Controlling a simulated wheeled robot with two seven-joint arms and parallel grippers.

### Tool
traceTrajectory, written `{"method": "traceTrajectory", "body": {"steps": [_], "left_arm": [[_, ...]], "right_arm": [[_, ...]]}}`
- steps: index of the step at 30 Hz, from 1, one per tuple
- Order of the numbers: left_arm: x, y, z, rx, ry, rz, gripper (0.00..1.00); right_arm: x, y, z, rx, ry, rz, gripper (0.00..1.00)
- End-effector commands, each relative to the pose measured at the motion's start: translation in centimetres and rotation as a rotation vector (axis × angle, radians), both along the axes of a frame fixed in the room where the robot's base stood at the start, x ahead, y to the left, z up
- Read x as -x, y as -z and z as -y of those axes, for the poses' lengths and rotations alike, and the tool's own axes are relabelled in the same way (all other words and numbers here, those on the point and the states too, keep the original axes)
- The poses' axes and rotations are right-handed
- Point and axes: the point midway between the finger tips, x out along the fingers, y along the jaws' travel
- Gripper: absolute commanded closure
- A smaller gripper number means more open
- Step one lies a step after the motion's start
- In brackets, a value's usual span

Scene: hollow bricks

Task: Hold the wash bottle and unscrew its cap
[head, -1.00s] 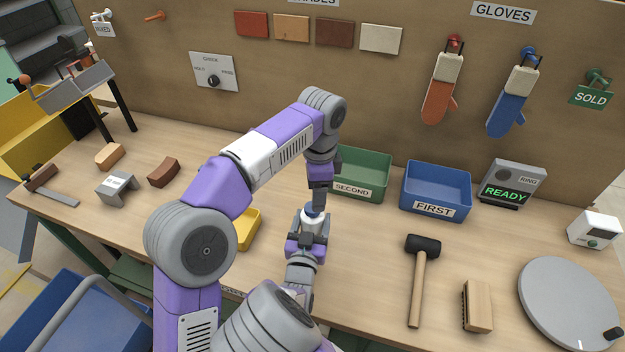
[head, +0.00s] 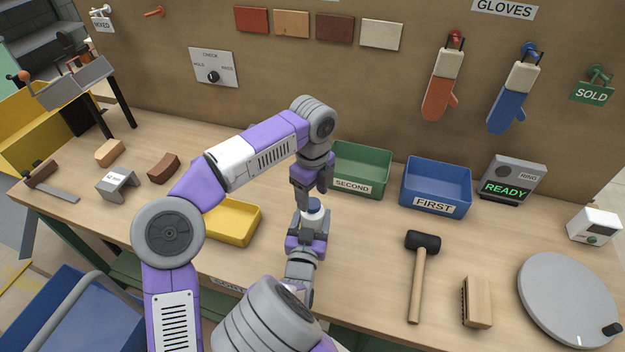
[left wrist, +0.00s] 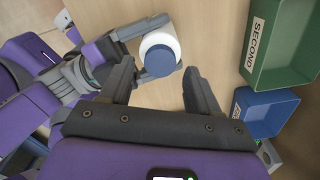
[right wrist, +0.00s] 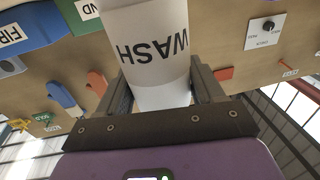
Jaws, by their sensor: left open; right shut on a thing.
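The wash bottle (head: 311,221) is white with a blue cap (head: 313,206) on top, and it stands upright. My right gripper (head: 307,240) is shut on the bottle's body. In the right wrist view the bottle (right wrist: 155,82) fills the space between the fingers, its WASH lettering upside down. My left gripper (head: 311,190) is open and empty, just above the cap. In the left wrist view the cap (left wrist: 160,60) shows between and slightly beyond the spread left fingertips, with the white bottle shoulder behind it.
A green SECOND bin (head: 361,170) and a blue FIRST bin (head: 436,187) stand behind and right of the bottle. A yellow tray (head: 232,222) lies to the left.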

Motion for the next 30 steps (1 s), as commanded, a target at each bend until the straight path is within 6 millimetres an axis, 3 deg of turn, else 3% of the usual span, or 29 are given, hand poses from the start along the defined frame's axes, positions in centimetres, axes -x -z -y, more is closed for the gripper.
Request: {"method": "traceTrajectory", "body": {"steps": [6,16,27,30], "left_arm": [[0.0,2.1,0.0,0.0,0.0,0.0,0.38],[0.0,2.4,0.0,0.001,-0.001,0.001,0.38],[0.0,2.4,0.0,0.0,-0.001,0.001,0.95],[0.0,2.4,0.0,0.0,-0.014,0.001,0.96]], "right_arm": [[0.0,0.0,0.0,0.0,0.0,0.0,1.0],[0.0,0.0,0.0,0.0,0.0,0.0,1.0],[0.0,0.0,0.0,0.0,0.0,0.0,1.0],[0.0,0.0,0.0,0.0,0.0,0.0,1.0]]}}
